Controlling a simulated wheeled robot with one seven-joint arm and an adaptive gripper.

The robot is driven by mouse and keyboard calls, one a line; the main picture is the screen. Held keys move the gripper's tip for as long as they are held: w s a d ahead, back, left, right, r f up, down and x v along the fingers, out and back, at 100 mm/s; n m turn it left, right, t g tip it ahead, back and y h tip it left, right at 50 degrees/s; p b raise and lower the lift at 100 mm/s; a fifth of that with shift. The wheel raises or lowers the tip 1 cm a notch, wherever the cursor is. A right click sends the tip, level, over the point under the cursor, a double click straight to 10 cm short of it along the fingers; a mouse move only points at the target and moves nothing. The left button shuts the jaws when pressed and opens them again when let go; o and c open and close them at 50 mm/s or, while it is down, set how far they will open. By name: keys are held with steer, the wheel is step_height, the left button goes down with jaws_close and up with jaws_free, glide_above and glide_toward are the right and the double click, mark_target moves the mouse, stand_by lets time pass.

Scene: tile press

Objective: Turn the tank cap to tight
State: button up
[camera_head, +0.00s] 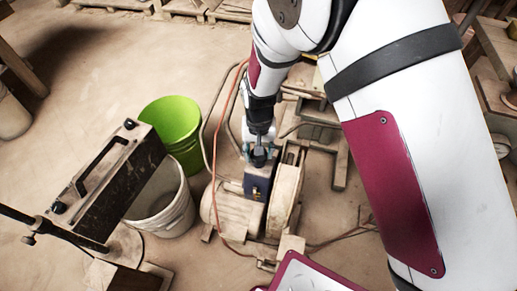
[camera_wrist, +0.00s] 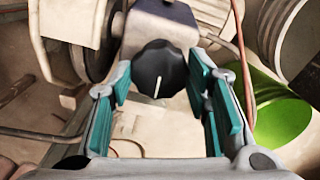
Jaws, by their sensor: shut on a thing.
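The tank cap (camera_wrist: 160,68) is a black, lobed knob with a white line on its face, in the upper middle of the wrist view. The line runs nearly straight up and down in the picture, near the cap's lower edge. The cap sits at the dark blue tank (camera_head: 257,183), which also shows behind it in the wrist view (camera_wrist: 178,12). My gripper (camera_wrist: 159,76) has its teal-padded fingers on the left and right of the cap and is shut on it. In the head view my gripper (camera_head: 259,153) is at the top of the tank and mostly hides the cap.
The machine's round wooden-coloured body (camera_head: 234,208) and wheel (camera_head: 284,197) stand beside the tank. An orange cable (camera_head: 213,165) runs close on the left. A green bucket (camera_head: 172,121) and white bucket (camera_head: 163,203) stand left. Open floor lies at upper left.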

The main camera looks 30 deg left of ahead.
steer(key=shift+m, duration=0.6)
steer(key=o, duration=1.2)
steer(key=shift+c, duration=0.2)
step_height(320, 180, up, 12)
